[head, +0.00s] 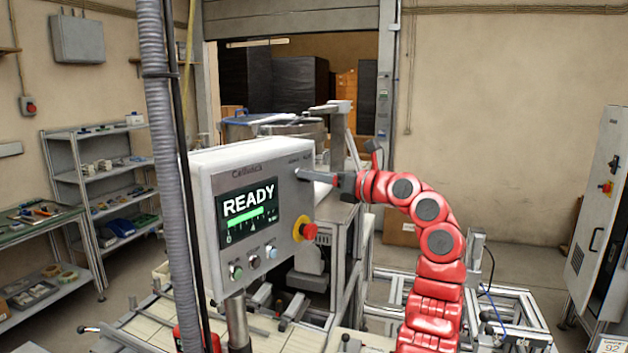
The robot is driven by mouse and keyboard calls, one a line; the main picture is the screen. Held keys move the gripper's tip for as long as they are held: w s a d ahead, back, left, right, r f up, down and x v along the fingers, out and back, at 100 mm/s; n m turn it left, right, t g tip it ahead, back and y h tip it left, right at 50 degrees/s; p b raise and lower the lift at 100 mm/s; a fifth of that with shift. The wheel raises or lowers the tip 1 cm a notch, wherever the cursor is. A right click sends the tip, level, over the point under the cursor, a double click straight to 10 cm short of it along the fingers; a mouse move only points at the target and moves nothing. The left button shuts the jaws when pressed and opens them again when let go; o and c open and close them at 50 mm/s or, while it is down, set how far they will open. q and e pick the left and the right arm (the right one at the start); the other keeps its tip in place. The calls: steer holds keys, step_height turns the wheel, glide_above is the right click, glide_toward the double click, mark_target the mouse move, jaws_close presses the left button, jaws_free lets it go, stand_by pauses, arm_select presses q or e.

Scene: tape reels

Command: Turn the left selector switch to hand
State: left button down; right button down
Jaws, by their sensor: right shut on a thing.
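The grey control panel (203,185) stands on a post, with a lit screen (248,209) reading READY. The selector switches are at its upper right, under small labels too small to read. My right gripper (303,174) reaches in from the right and is shut at the panel face there, on what appears to be the left selector switch. The fingers cover the switch, so its pointer position cannot be read. My left gripper is not in view.
A red emergency button (308,231) on a yellow base sticks out below my right gripper. Small push buttons (254,261) sit under the screen. A grey corrugated hose (158,120) hangs in front of the panel's left side. Shelves (110,180) stand at left.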

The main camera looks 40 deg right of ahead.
steer(key=n, duration=0.4)
steer(key=n+p, duration=0.1)
steer(key=n, duration=0.4)
steer(key=shift+a+f, duration=0.1)
steer(key=shift+a, duration=0.1)
steer(key=shift+n, duration=0.3)
steer(key=c, duration=0.5)
jaws_free()
steer(key=shift+s, duration=0.15)
